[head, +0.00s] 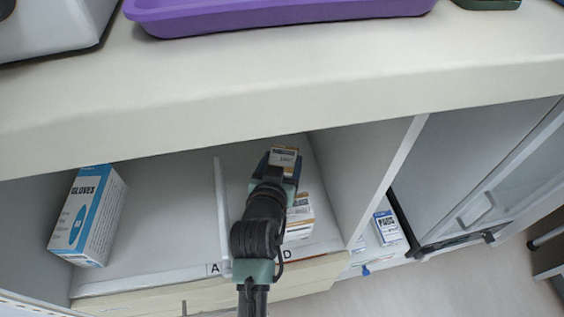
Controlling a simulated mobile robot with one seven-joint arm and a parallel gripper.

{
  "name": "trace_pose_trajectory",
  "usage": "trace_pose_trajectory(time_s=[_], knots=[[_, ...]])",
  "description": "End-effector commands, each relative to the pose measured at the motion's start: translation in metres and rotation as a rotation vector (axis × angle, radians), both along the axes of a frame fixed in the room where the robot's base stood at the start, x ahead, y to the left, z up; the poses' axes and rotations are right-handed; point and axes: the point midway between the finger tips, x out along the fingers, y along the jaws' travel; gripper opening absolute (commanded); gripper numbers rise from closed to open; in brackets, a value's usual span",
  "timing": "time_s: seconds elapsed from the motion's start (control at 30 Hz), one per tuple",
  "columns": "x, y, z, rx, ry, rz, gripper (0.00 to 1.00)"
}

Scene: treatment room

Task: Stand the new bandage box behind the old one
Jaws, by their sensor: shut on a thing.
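In the head view, a small white box with a brown and orange band (285,158) is held in my gripper (279,173), which is shut on it. It is deep inside the right-hand shelf compartment, above the label D. A similar white and orange box (300,218) stands nearer the compartment's front edge, just right of my arm. My arm hides part of this front box. The held box is farther back than the front one. I cannot tell whether the held box touches the shelf floor.
A thin divider (221,205) separates the compartments, left of my arm. A blue and white gloves box (88,217) stands in the left compartment. The counter (300,85) overhangs the shelf and carries a purple tray (280,14). A pads box (387,227) stands outside, to the right.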

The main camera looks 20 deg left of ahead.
Motion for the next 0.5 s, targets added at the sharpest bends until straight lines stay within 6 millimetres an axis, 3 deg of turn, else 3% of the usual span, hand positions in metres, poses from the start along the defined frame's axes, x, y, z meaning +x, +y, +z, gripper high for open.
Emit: trace_pose_trajectory(time_s=[0.13,0.17,0.2,0.3,0.5], knots=[[0.0003,0.0,-0.0025,0.0,-0.001,0.0,0.04],[0.0001,-0.0001,-0.0031,0.0,0.0,0.0,0.74],[0.0002,-0.0001,-0.0022,0.0,0.0,0.0,0.81],[0.0002,-0.0001,-0.0022,0.0,0.0,0.0,0.99],[0.0001,-0.0001,-0.0021,0.0,0.0,0.0,1.0]])
